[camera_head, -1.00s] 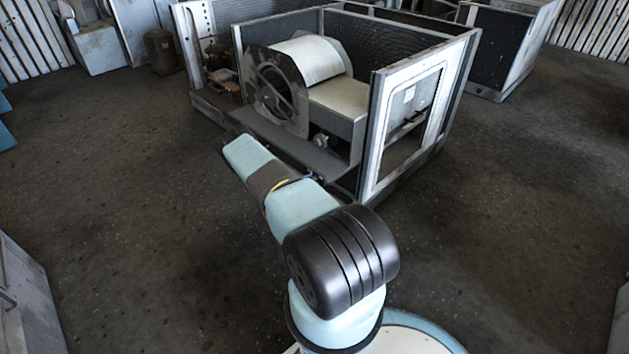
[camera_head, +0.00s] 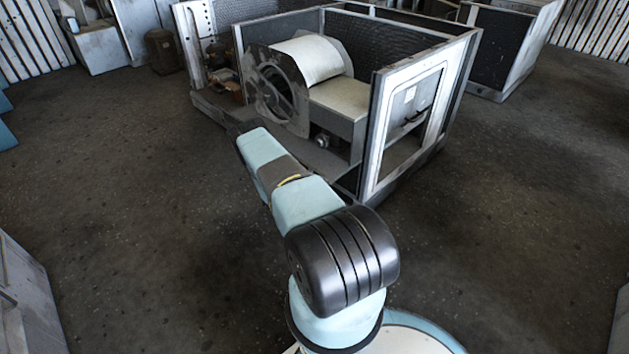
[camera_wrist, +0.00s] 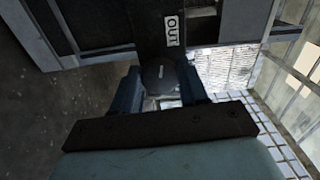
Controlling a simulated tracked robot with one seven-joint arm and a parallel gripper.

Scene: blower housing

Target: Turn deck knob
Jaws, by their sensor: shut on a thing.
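The deck knob (camera_wrist: 160,73) is a dark round piece in the upper middle of the wrist view. In the head view my arm reaches toward the front of the blower housing (camera_head: 375,140), and neither the gripper nor the knob can be made out there.
The open-topped housing holds a pale blower drum (camera_head: 308,59) with a round grey side plate. A framed panel with a window (camera_head: 412,110) stands at its right. A dark cylinder (camera_head: 162,50) stands at the back left. The floor (camera_head: 150,200) around is clear.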

